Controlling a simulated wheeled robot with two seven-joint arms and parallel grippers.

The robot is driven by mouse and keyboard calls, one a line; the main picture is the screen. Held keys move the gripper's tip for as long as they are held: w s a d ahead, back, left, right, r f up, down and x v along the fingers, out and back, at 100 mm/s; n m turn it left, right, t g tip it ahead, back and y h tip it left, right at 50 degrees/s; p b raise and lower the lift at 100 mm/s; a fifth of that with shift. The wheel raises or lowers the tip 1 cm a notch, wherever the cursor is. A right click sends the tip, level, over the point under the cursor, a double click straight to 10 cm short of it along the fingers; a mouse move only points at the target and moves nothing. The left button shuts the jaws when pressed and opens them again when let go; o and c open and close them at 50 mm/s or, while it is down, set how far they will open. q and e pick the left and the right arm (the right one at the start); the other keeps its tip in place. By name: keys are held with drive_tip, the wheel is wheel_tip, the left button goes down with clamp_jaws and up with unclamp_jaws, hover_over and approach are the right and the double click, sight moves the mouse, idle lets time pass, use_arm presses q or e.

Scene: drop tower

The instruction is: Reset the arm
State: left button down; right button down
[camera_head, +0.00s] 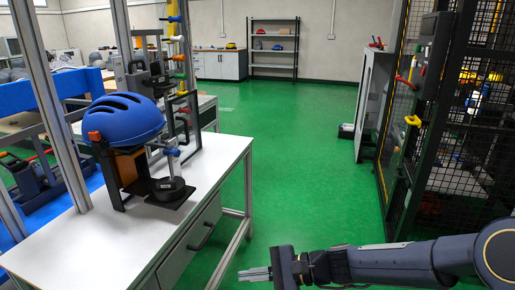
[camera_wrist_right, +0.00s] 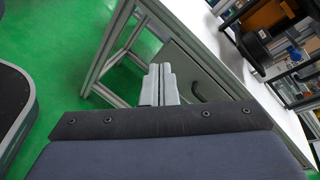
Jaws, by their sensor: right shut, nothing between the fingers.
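My right arm comes in from the right edge of the head view, stretched level toward the left. Its gripper (camera_head: 256,274) is shut and empty, low in the picture, to the right of the white table (camera_head: 100,243). In the right wrist view the two grey fingers (camera_wrist_right: 159,84) lie together with nothing between them. Behind them show the table's metal frame and drawer front. My left gripper is not in the head view.
A blue helmet (camera_head: 124,116) sits on a stand on the white table. A drawer handle (camera_head: 202,236) faces the aisle. A black mesh cage (camera_head: 440,130) stands at the right. The green floor (camera_head: 290,170) between is clear. Shelves (camera_head: 273,45) stand at the back.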

drive_tip(key=s+d+r+n+t+h, duration=0.15)
drive_tip(key=s+d+n+h, duration=0.35)
drive_tip(key=s+d, duration=0.6)
drive_tip(key=s+d+n+t+h, duration=0.35)
drive_tip(key=s+d+h, duration=0.25)
drive_tip(key=s+d, duration=0.45)
wheel_tip(320, 180, up, 24)
drive_tip(key=g+p, duration=0.1)
drive_tip(key=p, duration=2.2)
drive_tip(key=shift+w+d+f+n, duration=0.25)
drive_tip(key=shift+w+d+n, duration=0.1)
